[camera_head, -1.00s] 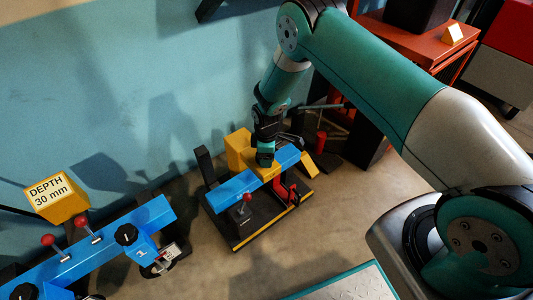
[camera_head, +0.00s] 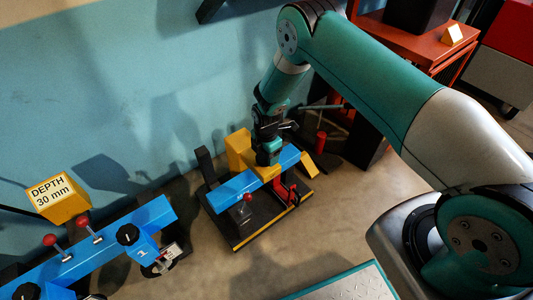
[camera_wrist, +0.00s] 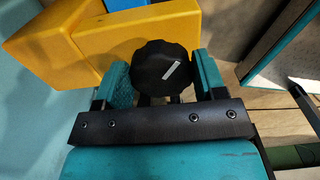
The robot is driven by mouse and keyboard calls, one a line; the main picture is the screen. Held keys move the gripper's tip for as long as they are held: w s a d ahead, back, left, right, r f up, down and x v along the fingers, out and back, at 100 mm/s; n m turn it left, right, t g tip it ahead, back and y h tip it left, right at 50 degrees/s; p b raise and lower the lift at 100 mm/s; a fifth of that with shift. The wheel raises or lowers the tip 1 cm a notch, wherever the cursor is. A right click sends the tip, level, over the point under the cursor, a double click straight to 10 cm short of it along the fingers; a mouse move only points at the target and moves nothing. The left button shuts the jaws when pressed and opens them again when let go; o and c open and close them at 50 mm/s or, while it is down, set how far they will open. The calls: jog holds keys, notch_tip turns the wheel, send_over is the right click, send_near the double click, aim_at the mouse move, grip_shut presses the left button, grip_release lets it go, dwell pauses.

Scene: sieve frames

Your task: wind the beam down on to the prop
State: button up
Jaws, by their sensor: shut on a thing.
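A blue beam (camera_head: 237,188) runs across a black stand with a yellow front edge (camera_head: 262,228). A yellow block (camera_head: 238,148) rises behind the beam, and a yellow part sits across it. A small red piece (camera_head: 290,189) is under the beam's right part; I cannot tell whether it is the prop or whether it touches the beam. My gripper (camera_head: 268,158) points down over the yellow part. In the wrist view, my gripper (camera_wrist: 163,78) has its teal fingers on both sides of a black lobed knob (camera_wrist: 155,62) with a white mark. The head view hides the knob.
A second blue beam (camera_head: 80,252) with red-tipped levers and black knobs stands at the lower left. A yellow block (camera_head: 58,200) beside it reads "DEPTH 30 mm". The blue wall is close behind the stand. Floor in front of the stand is clear.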

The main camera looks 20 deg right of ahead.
dwell(0.3)
jog(key=o, duration=0.9)
jog(key=shift+r, duration=0.1)
notch_tip(320, 180, up, 17)
jog(key=p, duration=0.4)
jog(key=shift+r, duration=0.1)
